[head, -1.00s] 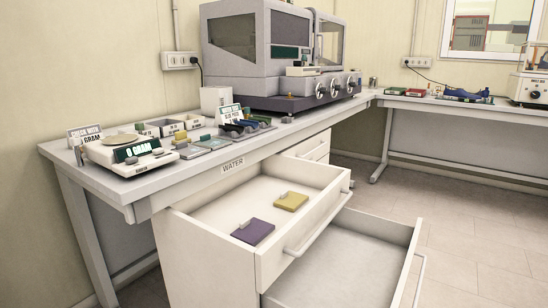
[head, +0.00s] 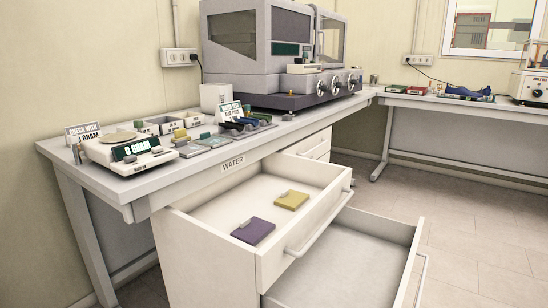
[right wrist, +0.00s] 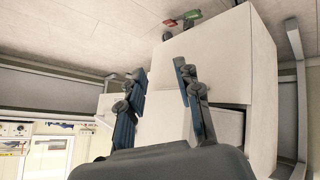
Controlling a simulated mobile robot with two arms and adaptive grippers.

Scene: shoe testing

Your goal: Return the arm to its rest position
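My right gripper (right wrist: 160,68) shows in the right wrist view. Its two dark fingers stand apart with nothing held between them, so it is open. Pale box-like surfaces (right wrist: 222,60) lie beyond the fingers, and I cannot tell the distance to them. Neither of my arms shows in the head view. My left gripper is not in view in either picture.
Two drawers hang open below the bench: an upper one (head: 190,222) marked WATER with a purple block (head: 253,231) and a yellow block (head: 292,200), and an empty lower one (head: 345,258). A scale (head: 122,160) reads 0 GRAM. Floor (head: 480,235) is clear at right.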

